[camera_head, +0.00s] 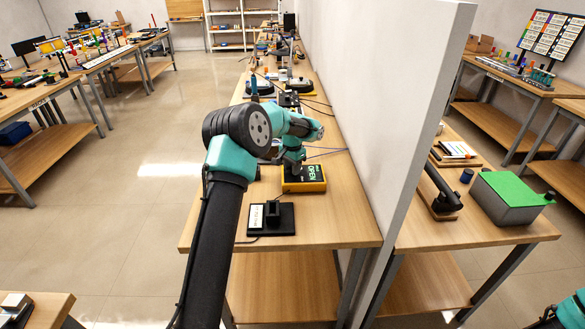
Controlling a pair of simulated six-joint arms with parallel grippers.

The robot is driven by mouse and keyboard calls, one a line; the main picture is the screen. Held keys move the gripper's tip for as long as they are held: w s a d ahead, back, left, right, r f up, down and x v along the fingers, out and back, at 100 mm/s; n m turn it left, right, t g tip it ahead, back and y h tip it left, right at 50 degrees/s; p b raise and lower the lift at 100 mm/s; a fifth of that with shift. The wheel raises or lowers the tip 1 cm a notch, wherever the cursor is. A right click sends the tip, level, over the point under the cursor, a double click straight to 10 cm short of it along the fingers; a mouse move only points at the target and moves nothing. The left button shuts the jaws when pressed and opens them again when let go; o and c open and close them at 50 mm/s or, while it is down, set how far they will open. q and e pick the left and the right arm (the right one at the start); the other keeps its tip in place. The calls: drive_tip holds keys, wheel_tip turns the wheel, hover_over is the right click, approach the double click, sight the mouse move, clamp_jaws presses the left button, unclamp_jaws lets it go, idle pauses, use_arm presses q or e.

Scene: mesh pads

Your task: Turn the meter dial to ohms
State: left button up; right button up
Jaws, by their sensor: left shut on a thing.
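A yellow meter (304,184) with a dark face and green display characters lies on the wooden workbench in the middle of the head view. My left arm comes in from the lower left, and my left gripper (293,166) points down at the far part of the meter. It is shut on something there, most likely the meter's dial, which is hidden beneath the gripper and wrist. The dial's setting cannot be seen. Only a small teal and black part of my right arm shows at the lower right corner; its gripper is out of view.
A black stand with a white label card (256,217) sits on the bench (340,228) nearer than the meter. Cables and several devices lie farther back. A tall white partition (420,110) runs along the bench's right side. The bench's front right is clear.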

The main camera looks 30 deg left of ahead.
use_arm(q)
drive_tip(key=shift+m, duration=1.3)
drive_tip(key=o, duration=0.9)
drive_tip(key=shift+r, duration=0.1)
wheel_tip(320, 180, up, 17)
drive_tip(key=shift+r, duration=0.1)
